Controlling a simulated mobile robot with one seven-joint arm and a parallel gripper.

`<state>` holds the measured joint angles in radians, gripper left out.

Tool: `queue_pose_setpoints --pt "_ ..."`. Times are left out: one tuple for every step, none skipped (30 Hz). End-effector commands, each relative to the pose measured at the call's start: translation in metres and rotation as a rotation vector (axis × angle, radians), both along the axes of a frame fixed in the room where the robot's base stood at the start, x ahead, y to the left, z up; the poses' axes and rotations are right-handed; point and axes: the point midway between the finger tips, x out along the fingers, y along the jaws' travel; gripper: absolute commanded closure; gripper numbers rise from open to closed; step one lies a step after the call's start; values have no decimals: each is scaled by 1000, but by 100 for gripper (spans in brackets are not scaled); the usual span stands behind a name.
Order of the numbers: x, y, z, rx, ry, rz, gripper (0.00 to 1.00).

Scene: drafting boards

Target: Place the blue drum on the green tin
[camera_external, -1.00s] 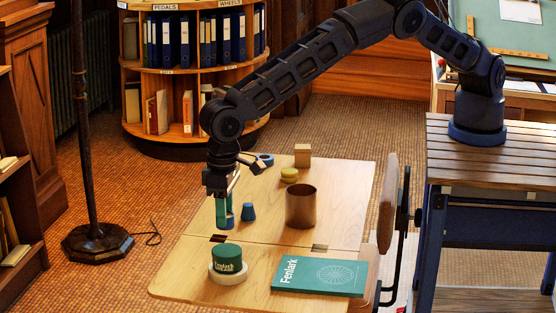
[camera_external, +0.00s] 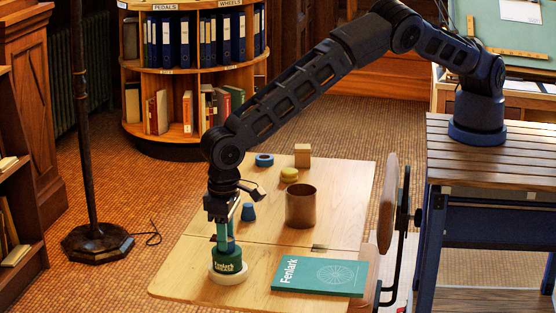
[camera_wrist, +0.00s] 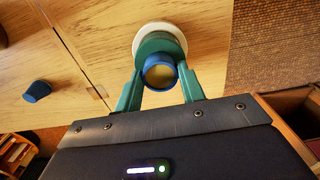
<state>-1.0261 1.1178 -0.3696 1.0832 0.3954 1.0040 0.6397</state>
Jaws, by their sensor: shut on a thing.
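The blue drum (camera_wrist: 160,73), with a tan top, is between the fingers of my gripper (camera_wrist: 161,88) in the wrist view. My gripper is shut on it. The green tin (camera_wrist: 150,45) shows behind the drum there, on a round white base. In the external view my gripper (camera_external: 225,240) points down at the green tin (camera_external: 228,262), with the drum mostly hidden by the fingers. The drum is over the tin's top, very close to it; I cannot tell whether they touch.
A green book (camera_external: 320,276) lies right of the tin. A brown cylinder (camera_external: 300,206), a small blue tapered piece (camera_external: 249,212), a blue ring (camera_external: 264,160), a yellow round piece (camera_external: 289,175) and a wooden block (camera_external: 302,155) stand farther back on the table (camera_external: 205,292).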

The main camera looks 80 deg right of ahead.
Motion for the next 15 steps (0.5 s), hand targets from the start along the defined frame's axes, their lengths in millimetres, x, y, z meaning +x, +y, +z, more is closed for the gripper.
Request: queue_pose_setpoints --pt "0 0 0 0 0 0 55" --pt "0 0 0 0 0 0 49" --pt "0 0 0 0 0 0 41" --pt "0 0 0 0 0 0 39" --pt "0 0 0 0 0 0 39" --pt "0 0 0 0 0 0 39" --pt "0 0 0 0 0 0 39" --pt "0 0 0 0 0 0 39" --pt "0 0 0 0 0 0 39" --pt "0 0 0 0 0 0 39" --pt "0 0 0 0 0 0 39" --pt "0 0 0 0 0 0 39" --pt "0 0 1 0 0 0 39" --pt "0 0 3 0 0 0 39" --pt "0 0 5 0 0 0 39"
